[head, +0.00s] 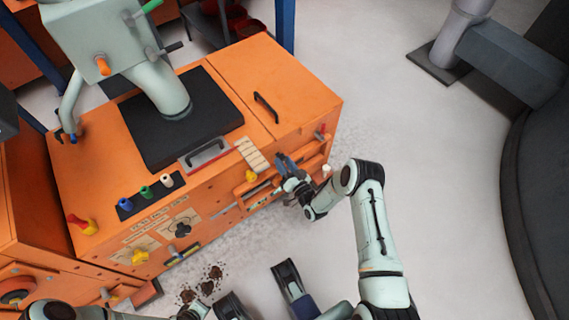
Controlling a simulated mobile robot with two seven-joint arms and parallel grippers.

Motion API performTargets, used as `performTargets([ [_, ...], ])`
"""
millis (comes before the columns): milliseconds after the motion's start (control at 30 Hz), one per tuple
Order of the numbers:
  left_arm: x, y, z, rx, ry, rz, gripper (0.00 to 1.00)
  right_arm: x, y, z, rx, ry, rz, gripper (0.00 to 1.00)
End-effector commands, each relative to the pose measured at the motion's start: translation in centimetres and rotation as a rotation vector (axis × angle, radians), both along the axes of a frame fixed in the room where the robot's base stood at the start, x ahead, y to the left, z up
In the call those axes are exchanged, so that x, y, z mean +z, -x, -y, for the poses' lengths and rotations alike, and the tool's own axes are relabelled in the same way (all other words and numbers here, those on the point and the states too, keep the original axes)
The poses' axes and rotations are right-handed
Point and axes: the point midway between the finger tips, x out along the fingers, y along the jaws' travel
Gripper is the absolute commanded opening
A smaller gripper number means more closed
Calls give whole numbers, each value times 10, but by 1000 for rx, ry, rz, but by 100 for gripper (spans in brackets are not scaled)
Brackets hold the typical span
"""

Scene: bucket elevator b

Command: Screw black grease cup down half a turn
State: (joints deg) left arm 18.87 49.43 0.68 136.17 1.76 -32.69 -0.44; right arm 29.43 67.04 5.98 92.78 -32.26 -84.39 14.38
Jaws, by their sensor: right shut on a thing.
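My right gripper (287,169) is at the right end of the orange machine's front face. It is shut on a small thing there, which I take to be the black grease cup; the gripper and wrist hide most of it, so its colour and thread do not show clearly. A yellow cup-like knob (251,176) sits left of the gripper, and a small white one (326,169) sits to its right.
The orange machine (215,110) bears a black plate (211,88), a black handle (266,107) and coloured knobs. A dark round knob (182,230) is on its front panel. Brown debris (208,287) lies on the floor. The grey floor (395,110) to the right is largely free.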

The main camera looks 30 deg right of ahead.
Motion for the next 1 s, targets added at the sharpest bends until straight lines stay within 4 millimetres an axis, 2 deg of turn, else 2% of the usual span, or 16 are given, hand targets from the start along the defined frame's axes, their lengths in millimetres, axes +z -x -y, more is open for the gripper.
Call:
performTargets([
  [400,-4,4,-1,1,1,-15,0,1,1,0,0,-232,-19,9],
  [1000,-5,5,-1,1,1,-18,0,1,1,0,0,-281,-22,9],
])
